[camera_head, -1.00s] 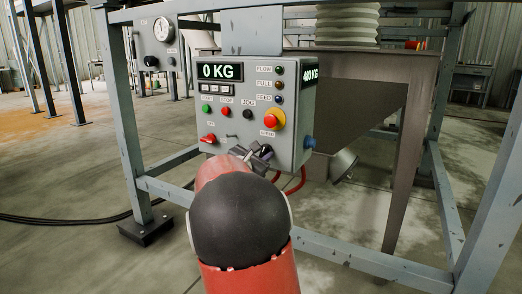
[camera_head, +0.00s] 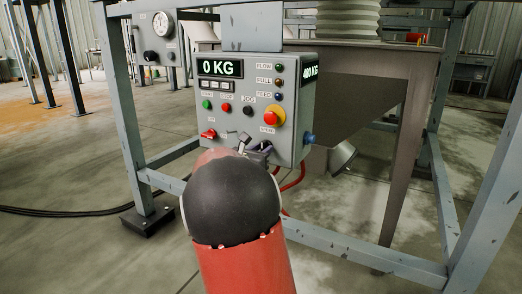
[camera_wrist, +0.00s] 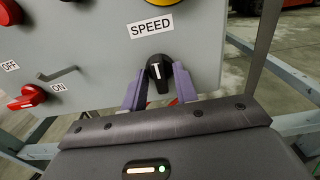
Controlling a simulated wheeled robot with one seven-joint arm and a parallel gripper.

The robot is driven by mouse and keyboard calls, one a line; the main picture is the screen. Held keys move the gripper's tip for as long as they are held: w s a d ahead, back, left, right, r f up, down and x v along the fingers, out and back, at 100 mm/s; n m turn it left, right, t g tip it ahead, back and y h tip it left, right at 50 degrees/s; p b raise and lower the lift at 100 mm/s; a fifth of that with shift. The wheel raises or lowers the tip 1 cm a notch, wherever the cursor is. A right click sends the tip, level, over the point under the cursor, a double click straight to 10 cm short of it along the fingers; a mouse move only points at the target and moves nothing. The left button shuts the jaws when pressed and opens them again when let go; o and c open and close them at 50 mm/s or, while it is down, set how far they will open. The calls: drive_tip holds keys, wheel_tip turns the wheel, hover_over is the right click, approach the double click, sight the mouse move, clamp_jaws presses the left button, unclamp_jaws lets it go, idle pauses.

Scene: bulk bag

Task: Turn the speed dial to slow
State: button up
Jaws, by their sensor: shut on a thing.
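The speed dial (camera_wrist: 159,70) is a black knob with a white mark, below the SPEED label (camera_wrist: 152,25) on the grey control box (camera_head: 228,140). In the wrist view its white mark points up towards the label. My gripper (camera_wrist: 156,90) has its two purple-grey fingers on either side of the dial, shut on it. In the head view my gripper (camera_head: 258,148) is at the lower right of the box face, and my own arm and the fingers mostly hide the dial. No slow marking is readable.
A red emergency button on a yellow base (camera_head: 272,117) sits above the dial. A red on/off switch (camera_head: 208,134) is at the lower left of the box. A blue knob (camera_head: 308,138) juts from its right side. Grey frame bars (camera_head: 165,182) run around and below it.

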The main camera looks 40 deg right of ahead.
drive_tip(key=o, duration=0.6)
drive_tip(key=v, duration=0.7)
drive_tip(key=shift+s+a, duration=0.15)
drive_tip(key=shift+a, duration=0.2)
